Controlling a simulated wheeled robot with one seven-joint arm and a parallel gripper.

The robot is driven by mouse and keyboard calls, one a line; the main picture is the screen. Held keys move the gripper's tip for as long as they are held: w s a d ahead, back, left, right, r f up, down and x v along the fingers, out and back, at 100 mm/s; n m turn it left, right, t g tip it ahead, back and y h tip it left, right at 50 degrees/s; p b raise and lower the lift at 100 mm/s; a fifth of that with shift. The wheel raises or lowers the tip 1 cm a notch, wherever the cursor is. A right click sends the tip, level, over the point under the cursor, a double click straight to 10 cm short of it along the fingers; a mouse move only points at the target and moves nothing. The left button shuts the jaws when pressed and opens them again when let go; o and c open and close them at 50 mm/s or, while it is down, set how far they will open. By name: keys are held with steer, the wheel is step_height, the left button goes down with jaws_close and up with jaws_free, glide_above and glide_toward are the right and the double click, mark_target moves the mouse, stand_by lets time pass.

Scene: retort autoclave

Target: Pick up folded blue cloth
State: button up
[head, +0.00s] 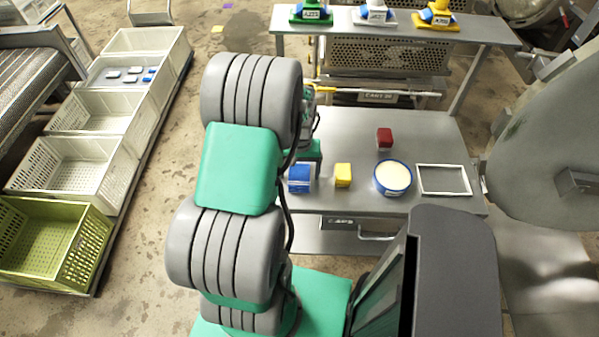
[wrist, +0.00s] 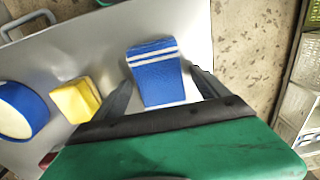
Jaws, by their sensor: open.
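The folded blue cloth (head: 299,178) lies on the grey cart top near its left edge in the head view, partly hidden by my arm. In the wrist view the blue cloth (wrist: 160,80) has white stripes at one end and shows between my fingers. My gripper (wrist: 160,82) is open, with one dark finger to each side of the cloth. The fingers are not seen closing on it, and I cannot tell their exact height above the cart. In the head view my gripper is mostly hidden behind my arm.
A yellow block (head: 343,175), a red block (head: 385,138), a round blue-rimmed tub (head: 393,163) and a white frame (head: 470,180) share the cart top. In the wrist view the yellow block (wrist: 75,100) is close left of my gripper. Crates (head: 72,163) stand at left.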

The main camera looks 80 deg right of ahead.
steer(key=c, duration=1.5)
steer(key=shift+o, duration=0.2)
steer(key=shift+r, duration=0.15)
steer(key=shift+r+b, duration=0.3)
steer(key=s+a+r+b, duration=0.2)
steer(key=s+r, duration=0.4)
steer(key=s+a+r+b, duration=0.2)
steer(key=s+r, duration=0.4)
steer(key=s, duration=0.1)
steer(key=shift+a+r, duration=0.15)
steer(key=shift+a, duration=0.25)
